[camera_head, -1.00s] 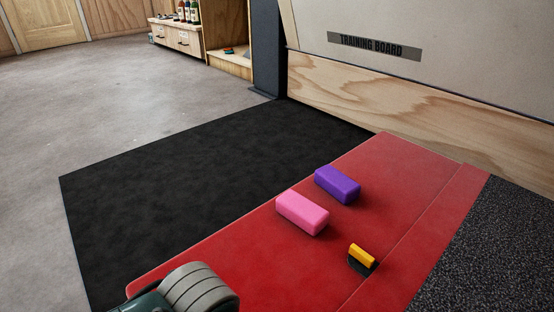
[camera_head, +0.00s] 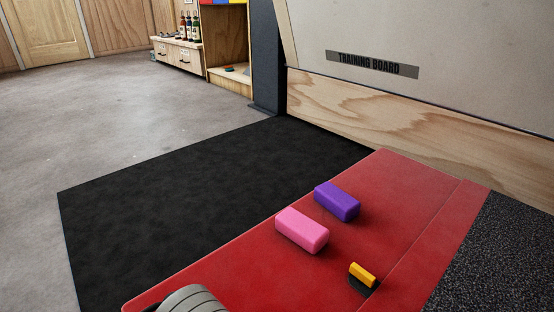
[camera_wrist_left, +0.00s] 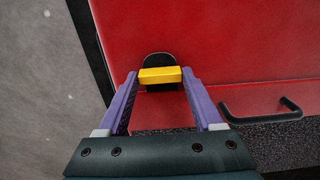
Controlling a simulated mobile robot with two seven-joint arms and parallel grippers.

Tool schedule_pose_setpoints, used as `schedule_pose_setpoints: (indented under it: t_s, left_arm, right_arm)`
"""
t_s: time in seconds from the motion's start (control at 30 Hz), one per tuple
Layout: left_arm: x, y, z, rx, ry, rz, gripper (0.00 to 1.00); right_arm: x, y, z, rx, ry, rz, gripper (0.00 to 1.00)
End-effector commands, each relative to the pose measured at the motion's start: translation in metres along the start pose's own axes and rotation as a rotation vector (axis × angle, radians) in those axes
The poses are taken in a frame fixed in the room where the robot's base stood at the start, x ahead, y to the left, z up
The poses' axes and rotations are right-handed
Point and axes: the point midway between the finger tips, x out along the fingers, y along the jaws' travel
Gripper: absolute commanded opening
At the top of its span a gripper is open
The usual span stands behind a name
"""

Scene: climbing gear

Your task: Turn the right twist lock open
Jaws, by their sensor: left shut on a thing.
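In the left wrist view, a yellow twist lock handle (camera_wrist_left: 160,75) on a dark rounded base lies between the purple fingers of my left gripper (camera_wrist_left: 160,76). The gripper is shut on it. The handle lies roughly parallel to the seam of the red mat, close to the mat's end. In the head view, a yellow-and-black lock (camera_head: 363,274) sits by the seam with no gripper on it, its bar across the seam's direction. It looks like a separate lock. I cannot tell which is the right one. My right gripper is not in view.
On the red mat (camera_head: 240,275) lie a pink block (camera_head: 302,231) and a purple block (camera_head: 337,201). A black handle (camera_wrist_left: 262,112) is right of my left gripper. A training board (camera_head: 430,50) stands behind. Grey floor is clear at left.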

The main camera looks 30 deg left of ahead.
Motion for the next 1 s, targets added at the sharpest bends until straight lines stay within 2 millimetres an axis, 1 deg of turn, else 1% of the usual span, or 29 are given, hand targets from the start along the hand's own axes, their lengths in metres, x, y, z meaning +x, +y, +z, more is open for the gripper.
schedule_pose_setpoints:
  t_s: [0.27, 0.47, 0.67, 1.0]
  left_arm:
    - [-0.001, 0.0, 0.0, -0.019, 0.0, 0.001, 0.12]
    - [-0.002, 0.001, 0.0, -0.1, 0.0, 0.003, 0.12]
    - [-0.003, 0.001, 0.0, -0.252, 0.0, 0.003, 0.12]
    - [-0.002, 0.001, 0.0, -0.573, 0.0, 0.002, 0.12]
  right_arm:
    - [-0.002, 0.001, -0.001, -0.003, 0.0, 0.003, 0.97]
    - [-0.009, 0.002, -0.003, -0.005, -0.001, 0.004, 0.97]
    - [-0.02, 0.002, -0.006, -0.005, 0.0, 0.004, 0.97]
    - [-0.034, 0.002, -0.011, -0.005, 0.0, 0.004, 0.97]
